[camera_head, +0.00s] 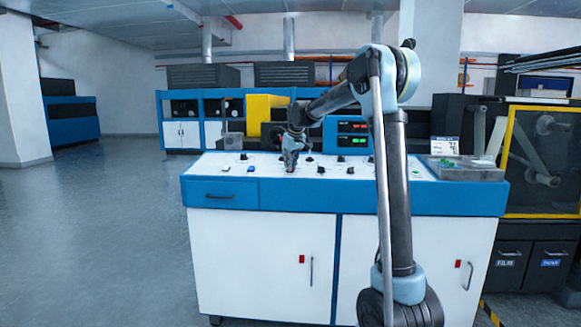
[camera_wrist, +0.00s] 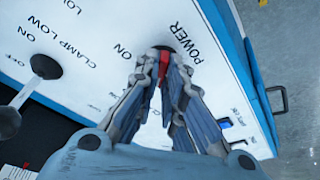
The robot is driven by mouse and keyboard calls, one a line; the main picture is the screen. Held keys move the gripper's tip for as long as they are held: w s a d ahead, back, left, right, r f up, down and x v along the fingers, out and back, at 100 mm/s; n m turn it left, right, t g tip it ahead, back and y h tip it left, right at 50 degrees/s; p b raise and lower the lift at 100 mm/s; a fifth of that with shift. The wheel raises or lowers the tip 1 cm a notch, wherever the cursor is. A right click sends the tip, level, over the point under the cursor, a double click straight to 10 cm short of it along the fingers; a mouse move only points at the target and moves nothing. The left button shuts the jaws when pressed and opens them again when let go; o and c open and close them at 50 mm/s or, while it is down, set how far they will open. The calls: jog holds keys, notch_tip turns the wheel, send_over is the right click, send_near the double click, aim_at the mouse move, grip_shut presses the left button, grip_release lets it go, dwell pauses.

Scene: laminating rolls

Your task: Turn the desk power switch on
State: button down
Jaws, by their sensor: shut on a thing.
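The power switch (camera_wrist: 164,62) is a small red lever in a dark round base next to the printed word POWER in the wrist view. An ON label stands to its left. My gripper (camera_wrist: 163,78) is closed around the red lever, with a finger on each side. Much of the lever is hidden by the fingers, so its exact position is unclear. In the head view my gripper (camera_head: 290,168) points down at the left part of the white desk top, and the switch cannot be made out there.
The blue and white desk (camera_head: 265,252) has several other black knobs on top. A grey box (camera_head: 462,172) sits at the desk's right end. Floor at left is clear.

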jog(key=m+h, duration=0.1)
jog(key=m, duration=0.3)
jog(key=shift+a+f+t, duration=0.1)
jog(key=shift+a+t, duration=0.05)
jog(key=shift+t, duration=0.15)
jog(key=m+h, duration=0.1)
jog(key=m, duration=0.4)
jog(key=m+h, duration=0.1)
jog(key=m, duration=0.3)
jog(key=shift+a+m, duration=0.1)
jog(key=shift+m, duration=0.2)
jog(key=shift+m+g+h, duration=0.4)
jog(key=shift+m+h, duration=0.2)
jog(key=shift+m, duration=1.3)
jog(key=c, duration=1.7)
grip_release()
